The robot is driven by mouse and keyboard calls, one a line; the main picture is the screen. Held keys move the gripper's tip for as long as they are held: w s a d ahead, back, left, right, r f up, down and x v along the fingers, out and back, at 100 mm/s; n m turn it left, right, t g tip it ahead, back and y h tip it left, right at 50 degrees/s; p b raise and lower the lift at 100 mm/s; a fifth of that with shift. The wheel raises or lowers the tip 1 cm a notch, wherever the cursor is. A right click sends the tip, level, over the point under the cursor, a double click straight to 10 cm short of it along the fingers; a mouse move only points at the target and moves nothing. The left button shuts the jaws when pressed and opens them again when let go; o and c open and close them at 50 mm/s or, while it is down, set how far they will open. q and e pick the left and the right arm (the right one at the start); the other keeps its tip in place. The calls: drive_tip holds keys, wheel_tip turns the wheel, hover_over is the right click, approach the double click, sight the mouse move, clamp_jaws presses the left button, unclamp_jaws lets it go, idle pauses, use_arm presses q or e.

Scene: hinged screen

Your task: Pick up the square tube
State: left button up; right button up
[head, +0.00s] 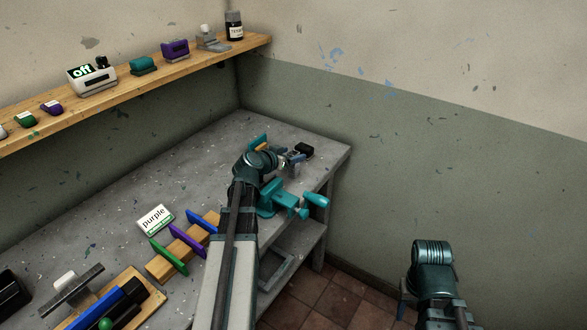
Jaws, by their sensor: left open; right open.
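I cannot surely pick out the square tube; no piece in the head view clearly reads as one. My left arm reaches over the grey workbench (190,190), and its gripper (291,160) is open near the far right end, partly hidden by its own wrist. Small grey pieces and a black block (304,150) are close to its fingers; I cannot tell whether they touch. A teal vise (275,199) sits at the bench edge, nearer to me. My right gripper (404,303) is open, low at the right, off the bench, and mostly hidden by its wrist.
A wooden rack with green, purple and blue plates (168,256) and a "purple" card (155,219) stand on the bench. A wooden board (150,303) with blue and black parts lies at lower left. A wall shelf (130,84) holds several small items. The bench middle is clear.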

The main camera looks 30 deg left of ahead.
use_arm(q)
clamp_jaws()
idle(0.3)
drive_tip(key=shift+r, duration=0.1)
idle(0.4)
wheel_tip(320, 180, up, 10)
drive_tip(key=p, duration=1)
